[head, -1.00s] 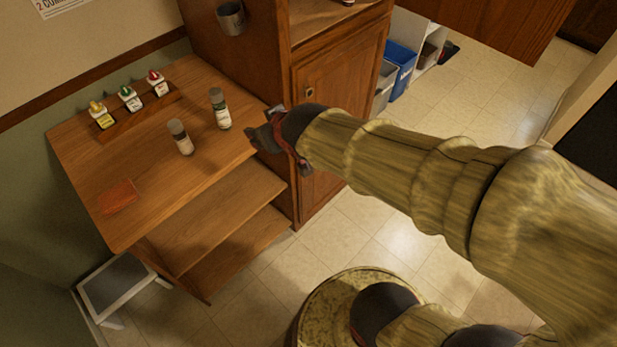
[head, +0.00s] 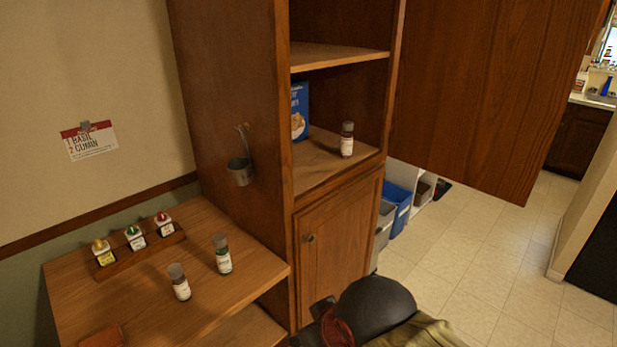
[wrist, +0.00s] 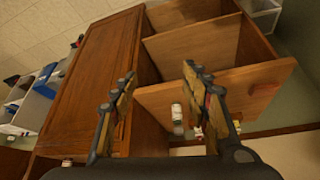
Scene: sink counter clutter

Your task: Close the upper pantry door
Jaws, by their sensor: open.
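The upper pantry door (head: 492,85) is swung wide open to the right of the tall wooden pantry (head: 222,90) in the head view. The open upper compartment shows a shelf (head: 335,58), a blue box (head: 300,110) and a dark-capped jar (head: 347,140). The lower pantry door (head: 338,245) is shut. In the head view my dark wrist is at the bottom, in front of the lower door, and the fingertips are cut off or hidden. In the wrist view my gripper (wrist: 160,98) is open and empty, its fingers apart, facing the wooden furniture.
A wooden side counter (head: 120,275) holds a rack (head: 140,248) of several small bottles, two jars (head: 222,255) and a reddish item (head: 103,337). A metal cup (head: 240,170) hangs on the pantry side. Bins (head: 398,208) stand beyond. Tiled floor (head: 465,260) is free at right.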

